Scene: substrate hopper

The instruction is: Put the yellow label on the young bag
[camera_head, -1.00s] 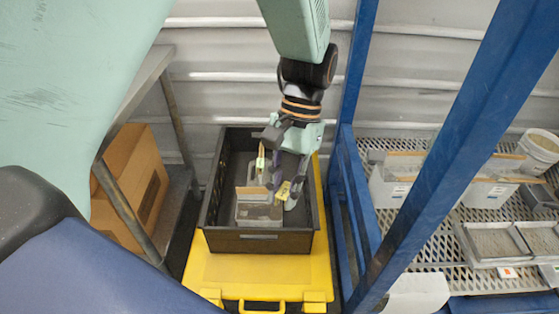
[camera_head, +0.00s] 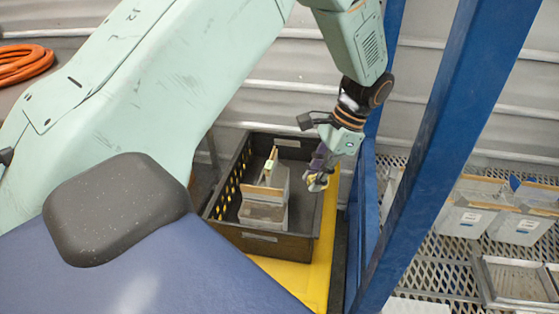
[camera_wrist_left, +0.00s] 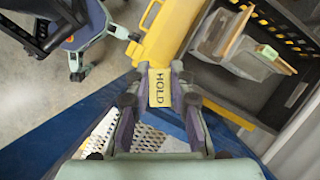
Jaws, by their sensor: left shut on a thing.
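The yellow label (camera_wrist_left: 160,88) reads HOLD and sits between the fingertips of my left gripper (camera_wrist_left: 158,98). In the head view the left gripper (camera_head: 318,180) is shut on the yellow label (camera_head: 317,184), over the right side of the black crate. Pale bags with white tags stand on the mesh rack at the right: one nearer (camera_head: 461,218) and one to its right (camera_head: 518,226). I cannot tell which of them is the young bag. My right gripper is in neither view.
A blue post (camera_head: 440,140) rises between the crate and the mesh rack (camera_head: 428,268). A grey tray (camera_head: 515,280) lies on the rack.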

